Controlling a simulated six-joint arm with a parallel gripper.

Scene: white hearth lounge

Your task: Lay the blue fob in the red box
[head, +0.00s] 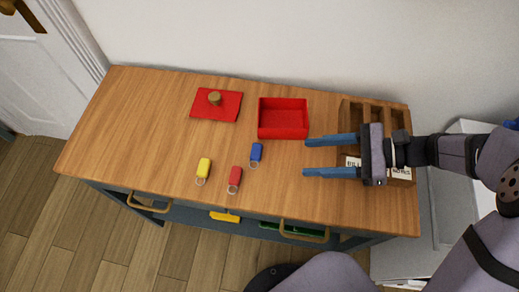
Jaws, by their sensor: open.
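The blue fob (256,152) lies on the wooden tabletop, with a small ring at its lower end. The red box (283,132) stands just above and to the right of it in the head view. The box is open at the top and looks empty. A red lid (216,106) with a round wooden knob lies on the table left of the box. My gripper (304,157) is open and empty, its two blue fingers pointing left. It is to the right of the blue fob and below the red box in the picture, apart from both.
A yellow fob (204,168) and a red fob (235,176) lie left of the blue one. A wooden compartment organizer (346,112) stands at the table's right end, partly behind my gripper. The tabletop's left part (130,125) is clear. A white wall runs along the back.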

